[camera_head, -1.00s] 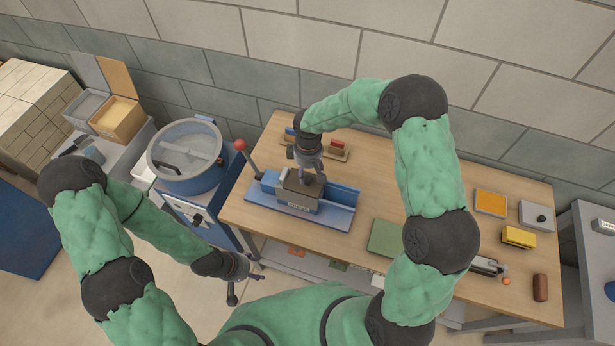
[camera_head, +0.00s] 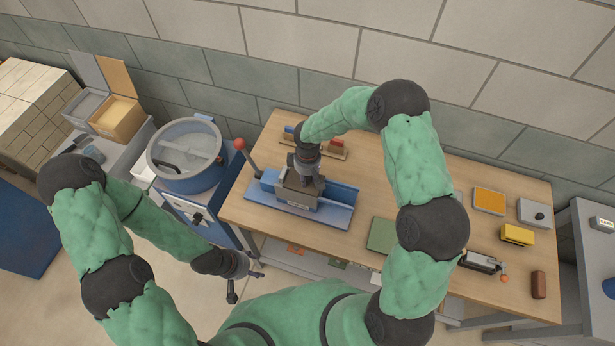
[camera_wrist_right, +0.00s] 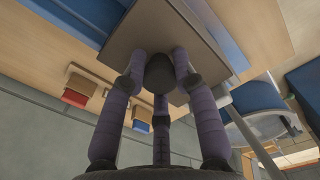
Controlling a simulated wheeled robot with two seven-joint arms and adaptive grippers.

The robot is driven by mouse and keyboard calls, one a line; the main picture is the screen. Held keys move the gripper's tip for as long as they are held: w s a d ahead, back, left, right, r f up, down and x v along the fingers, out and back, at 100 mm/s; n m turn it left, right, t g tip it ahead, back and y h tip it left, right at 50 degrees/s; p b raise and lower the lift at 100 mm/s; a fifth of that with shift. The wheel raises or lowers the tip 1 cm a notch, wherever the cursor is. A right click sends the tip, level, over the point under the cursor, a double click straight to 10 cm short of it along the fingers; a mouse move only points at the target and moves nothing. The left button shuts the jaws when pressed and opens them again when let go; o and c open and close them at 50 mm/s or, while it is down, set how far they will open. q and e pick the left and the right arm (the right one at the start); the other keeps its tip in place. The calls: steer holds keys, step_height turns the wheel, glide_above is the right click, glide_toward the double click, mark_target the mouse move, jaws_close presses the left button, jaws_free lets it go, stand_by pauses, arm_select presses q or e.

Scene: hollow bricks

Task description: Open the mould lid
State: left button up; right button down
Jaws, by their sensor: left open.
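The mould is a small grey block (camera_head: 297,198) on a blue base (camera_head: 338,212) near the left part of the wooden table. In the right wrist view its lid is a flat grey-brown plate (camera_wrist_right: 206,62) with a dark round knob (camera_wrist_right: 160,72). The lid lies on the mould. My right gripper (camera_head: 309,183) points down over it. In the right wrist view its fingers (camera_wrist_right: 159,70) stand around the knob, very close to it; I cannot tell whether they press on it. My left gripper (camera_head: 257,275) is open and empty, low beside the table's front left edge.
A lever with a red ball (camera_head: 240,144) rises at the left of the mould. A blue mixer drum (camera_head: 190,180) stands left of the table. A rack with red and blue pieces (camera_head: 335,152) lies behind the mould. A green plate (camera_head: 382,235) lies to its right.

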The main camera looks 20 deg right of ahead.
steer(key=s+d+b, duration=0.2)
steer(key=s+d, duration=0.5)
steer(key=d, duration=0.3)
steer(key=shift+s+d, duration=0.15)
steer(key=shift+d, duration=0.2)
steer(key=c, duration=1)
jaws_free()
steer(key=shift+d, duration=0.1)
steer(key=shift+o, duration=0.3)
steer(key=shift+s+d, duration=0.1)
steer(key=shift+d, duration=0.05)
